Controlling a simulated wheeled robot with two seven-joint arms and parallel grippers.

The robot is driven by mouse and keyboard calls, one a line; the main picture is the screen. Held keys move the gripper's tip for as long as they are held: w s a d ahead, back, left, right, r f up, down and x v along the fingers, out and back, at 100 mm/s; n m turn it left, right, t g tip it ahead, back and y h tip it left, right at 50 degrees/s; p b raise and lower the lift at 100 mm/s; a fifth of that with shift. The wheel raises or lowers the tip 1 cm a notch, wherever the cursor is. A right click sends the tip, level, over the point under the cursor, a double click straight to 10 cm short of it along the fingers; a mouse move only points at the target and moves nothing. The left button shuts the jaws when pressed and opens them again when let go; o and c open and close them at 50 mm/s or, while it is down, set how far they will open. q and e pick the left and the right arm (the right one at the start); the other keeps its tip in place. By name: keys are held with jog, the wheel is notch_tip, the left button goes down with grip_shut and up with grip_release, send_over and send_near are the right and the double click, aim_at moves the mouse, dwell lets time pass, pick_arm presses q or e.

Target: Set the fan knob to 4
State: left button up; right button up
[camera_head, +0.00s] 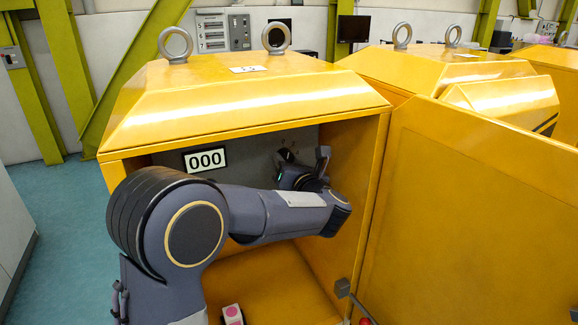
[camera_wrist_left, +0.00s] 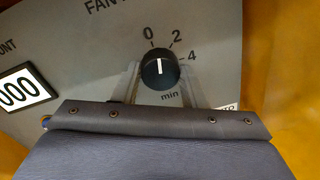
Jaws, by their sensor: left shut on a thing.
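The black fan knob (camera_wrist_left: 159,68) shows in the left wrist view on a grey panel, below part of the word "FAN". Its white line points nearly straight up, between the printed 0 and 2. The 4 is at its upper right and "min" is below it. My left gripper (camera_wrist_left: 159,88) has one finger on each side of the knob and is shut on it. In the head view my left gripper (camera_head: 300,170) reaches into the yellow cabinet (camera_head: 245,107), close to its back panel. The arm and gripper hide most of the knob there. My right gripper is not in view.
A counter display (camera_head: 205,160) reading 000 is on the panel left of the gripper. The open yellow door (camera_head: 470,215) stands at the right. A pink-buttoned box (camera_head: 232,314) is at the bottom. The cabinet walls stand close around my left arm.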

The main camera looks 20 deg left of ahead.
pick_arm(q)
jog(key=shift+f+m+b, duration=0.1)
jog(key=shift+m+b, duration=0.2)
jog(key=shift+m, duration=2.4)
jog(key=m, duration=0.2)
jog(key=shift+r+m+g+p, duration=0.2)
jog(key=shift+m+g+p, duration=0.1)
jog(key=m+p, duration=0.1)
jog(key=m, duration=0.3)
jog(key=shift+p, duration=0.4)
jog(key=shift+m+p, duration=0.7)
jog(key=shift+m, duration=0.7)
jog(key=shift+f, duration=0.1)
jog(key=shift+d, duration=0.1)
jog(key=o, duration=1)
